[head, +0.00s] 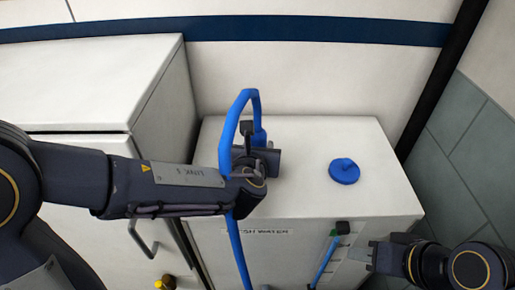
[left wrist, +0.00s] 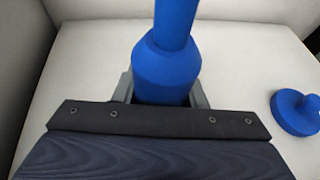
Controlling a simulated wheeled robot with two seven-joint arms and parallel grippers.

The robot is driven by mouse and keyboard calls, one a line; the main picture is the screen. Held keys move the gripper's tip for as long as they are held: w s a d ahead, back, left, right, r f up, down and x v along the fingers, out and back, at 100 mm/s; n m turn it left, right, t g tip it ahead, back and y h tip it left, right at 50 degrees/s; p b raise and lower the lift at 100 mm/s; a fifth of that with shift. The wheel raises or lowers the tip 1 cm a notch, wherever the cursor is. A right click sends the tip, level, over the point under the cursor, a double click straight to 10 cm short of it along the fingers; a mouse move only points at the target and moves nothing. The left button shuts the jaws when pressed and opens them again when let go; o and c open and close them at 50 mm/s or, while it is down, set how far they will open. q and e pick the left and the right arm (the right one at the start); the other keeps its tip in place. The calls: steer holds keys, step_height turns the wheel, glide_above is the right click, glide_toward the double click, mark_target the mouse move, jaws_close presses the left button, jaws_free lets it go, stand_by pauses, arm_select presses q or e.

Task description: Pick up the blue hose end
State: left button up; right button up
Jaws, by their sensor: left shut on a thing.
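The blue hose end (head: 259,137) is a thick blue fitting above the white cabinet top. In the left wrist view the blue hose end (left wrist: 166,65) stands upright between the fingers, its lower part hidden by the gripper. My left gripper (head: 257,152) is shut on it; its fingers show on both sides of the fitting in the left wrist view (left wrist: 162,95). The blue hose (head: 226,150) arches up from the fitting, bends left and hangs down past the cabinet front. My right gripper (head: 368,254) is empty at the lower right; its finger gap is unclear.
A round blue plug with a knob (head: 344,173) lies on the right of the white cabinet top (head: 300,200). A blue tool with a black end (head: 327,258) is at the cabinet front. A taller white cabinet (head: 90,80) stands left. A dark post (head: 440,80) rises at right.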

mark_target(259, 138)
arm_select(q)
steer(key=shift+s+f, duration=0.1)
steer(key=shift+f, duration=0.1)
steer(key=c, duration=0.4)
steer(key=shift+r, duration=0.15)
steer(key=shift+r, duration=0.35)
step_height(259, 138, up, 2)
steer(key=shift+r+p, duration=0.2)
steer(key=shift+p, duration=0.25)
steer(key=s+r, duration=0.1)
steer(key=s+a+r, duration=0.1)
steer(key=r, duration=0.1)
steer(key=s+a+r+p, duration=0.1)
steer(key=r, duration=0.1)
steer(key=shift+s, duration=0.2)
steer(key=s+a+r, duration=0.1)
steer(key=s, duration=0.2)
steer(key=s+a+r+p, duration=0.1)
steer(key=s+a+r, duration=0.1)
steer(key=s, duration=0.1)
steer(key=s+a+r, duration=0.1)
steer(key=s, duration=0.2)
steer(key=shift+a+r, duration=0.3)
steer(key=shift+r, duration=0.1)
steer(key=shift+w, duration=0.1)
